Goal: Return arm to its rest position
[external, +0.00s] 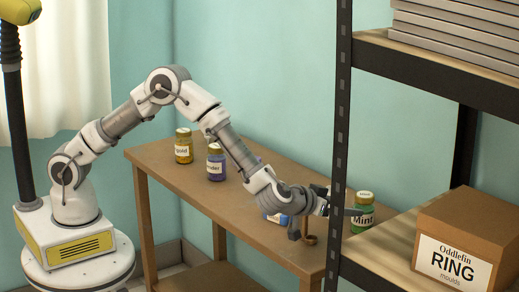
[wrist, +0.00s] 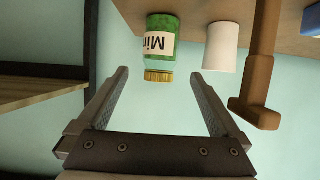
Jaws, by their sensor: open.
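My gripper (external: 318,200) is at the low end of my outstretched arm, over the right end of the wooden table (external: 185,165). In the wrist view my gripper (wrist: 158,73) is open, with nothing between its fingers. The green jar labelled Mint (external: 362,216) stands just right of my gripper in the external view. In the upside-down wrist view this jar (wrist: 161,42), with a gold lid, shows beyond the fingertips, apart from them.
A white cylinder (wrist: 221,46) and a brown handled tool (wrist: 260,70) stand beside the Mint jar. Yellow (external: 183,148) and purple (external: 216,165) jars stand farther left. A shelf post (external: 341,120) rises close to my gripper. A cardboard box (external: 460,240) sits on the shelf.

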